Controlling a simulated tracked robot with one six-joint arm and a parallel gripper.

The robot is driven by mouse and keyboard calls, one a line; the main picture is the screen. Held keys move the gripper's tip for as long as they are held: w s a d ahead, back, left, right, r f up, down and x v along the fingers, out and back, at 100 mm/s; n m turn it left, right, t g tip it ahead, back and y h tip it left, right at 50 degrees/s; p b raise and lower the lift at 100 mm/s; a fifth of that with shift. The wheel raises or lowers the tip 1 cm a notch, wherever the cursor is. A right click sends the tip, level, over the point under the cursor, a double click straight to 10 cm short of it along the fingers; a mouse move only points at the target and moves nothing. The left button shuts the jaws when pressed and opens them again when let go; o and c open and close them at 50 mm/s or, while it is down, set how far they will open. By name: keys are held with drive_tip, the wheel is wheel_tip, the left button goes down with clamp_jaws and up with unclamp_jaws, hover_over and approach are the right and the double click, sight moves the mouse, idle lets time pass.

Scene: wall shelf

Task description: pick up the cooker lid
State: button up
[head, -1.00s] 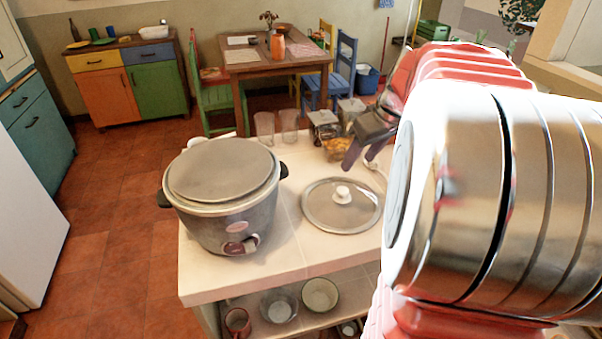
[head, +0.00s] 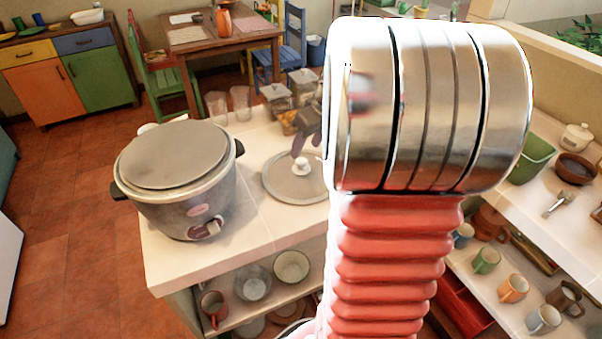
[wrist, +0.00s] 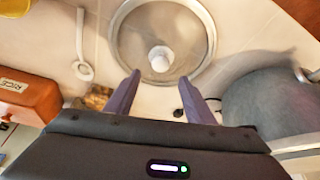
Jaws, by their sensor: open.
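The cooker lid (head: 285,181) is a round glass lid with a metal rim and a white knob (head: 302,165). It lies flat on the white counter, right of the grey rice cooker (head: 178,182). My arm hides its right part in the head view. In the wrist view the lid (wrist: 133,40) and its knob (wrist: 160,58) show beyond my fingertips. My gripper (wrist: 163,80) is open and empty, its purple fingers apart, pointing toward the knob without visibly holding it. In the head view my gripper (head: 300,145) appears just behind the knob.
Two clear glasses (head: 241,103) and several jars stand at the counter's back. Bowls (head: 291,267) and a mug (head: 214,308) sit on the shelf below. A second shelf at the right holds mugs (head: 513,288) and a green bin (head: 532,158). The counter right of the cooker's front is clear.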

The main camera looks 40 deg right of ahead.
sight(300, 160)
drive_tip(key=shift+w+f, duration=0.15)
drive_tip(key=shift+f, duration=0.25)
drive_tip(key=shift+x, duration=2.65)
drive_tip(key=shift+c, duration=0.7)
clamp_jaws()
